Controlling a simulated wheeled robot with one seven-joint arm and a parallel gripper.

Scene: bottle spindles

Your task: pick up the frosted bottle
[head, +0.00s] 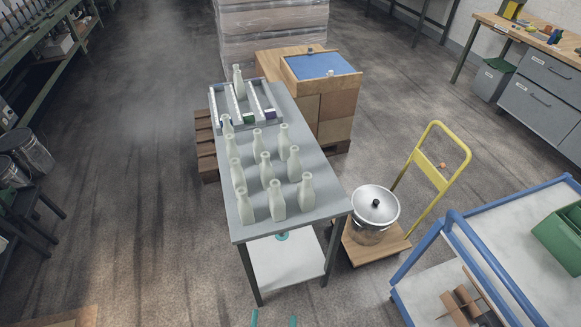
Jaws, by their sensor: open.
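Several pale, frosted-looking bottles stand upright in loose rows on a grey table, among them a front-left bottle (245,207), a front-middle bottle (277,202) and a front-right bottle (306,192). One more pale bottle (239,84) stands at the back, in a grey slotted tray. They look alike, and I cannot tell which single one the task means. My gripper (273,320) shows only as two teal fingertips at the bottom edge. They are apart with nothing visible between them, on the near side of the table, away from the bottles.
The grey table (325,205) has a lower shelf (285,265). The tray (216,100) holds small blue and green blocks. To the right are a yellow-handled trolley (440,205) with a steel pot (375,207) and a blue-framed cart (480,235).

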